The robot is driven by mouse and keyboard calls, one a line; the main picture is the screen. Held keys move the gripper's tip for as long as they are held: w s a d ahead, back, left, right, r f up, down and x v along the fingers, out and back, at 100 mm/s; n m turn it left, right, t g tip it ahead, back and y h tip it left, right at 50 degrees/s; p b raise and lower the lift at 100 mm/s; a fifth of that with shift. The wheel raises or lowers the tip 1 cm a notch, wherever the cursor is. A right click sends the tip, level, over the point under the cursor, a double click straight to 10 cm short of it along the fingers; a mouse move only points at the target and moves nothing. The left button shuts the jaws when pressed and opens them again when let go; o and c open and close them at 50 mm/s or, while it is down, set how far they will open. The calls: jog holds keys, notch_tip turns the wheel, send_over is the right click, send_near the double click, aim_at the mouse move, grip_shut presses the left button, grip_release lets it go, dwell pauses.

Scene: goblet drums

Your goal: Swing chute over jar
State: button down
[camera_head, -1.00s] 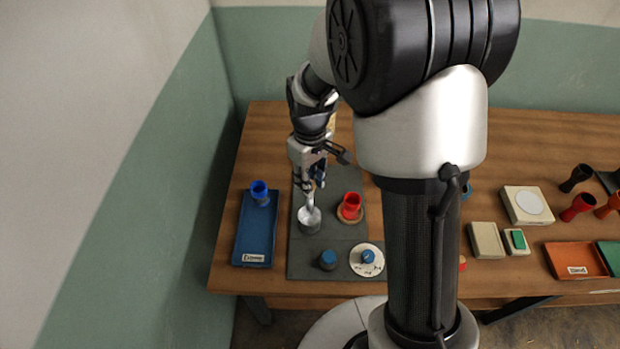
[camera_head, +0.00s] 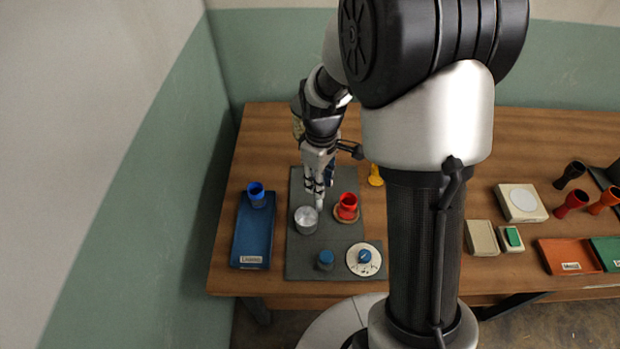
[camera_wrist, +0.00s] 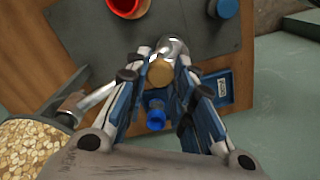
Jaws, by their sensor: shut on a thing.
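A silver jar (camera_head: 306,222) stands on the dark grey mat (camera_head: 310,262); part of it shows in the wrist view (camera_wrist: 174,47). My gripper (camera_wrist: 160,80) is shut on a round tan knob (camera_wrist: 160,73), which looks like part of the chute. The chute's metal tube (camera_wrist: 97,97) runs from a container of yellowish grains (camera_wrist: 30,150) and passes behind a finger. In the head view, my gripper (camera_head: 317,190) is just behind and right of the jar, with a pale end below its fingers. How exactly the chute's outlet lies over the jar is hidden.
A red goblet (camera_head: 347,205) stands close to the right of the jar. A blue tray (camera_head: 251,238) with a blue goblet (camera_head: 256,196) is at left. A yellow piece (camera_head: 376,176) is at right.

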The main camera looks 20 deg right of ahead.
jog(key=w+d+n+p, duration=0.1)
jog(key=d+n+p, duration=0.1)
jog(key=d+n, duration=0.5)
jog(key=shift+w+d+n, duration=0.2)
jog(key=shift+d+n, duration=0.1)
jog(key=shift+d, duration=0.6)
jog(key=c, duration=1.4)
grip_release()
jog(key=shift+d, duration=0.1)
jog(key=shift+o, duration=0.3)
notch_tip(320, 180, up, 12)
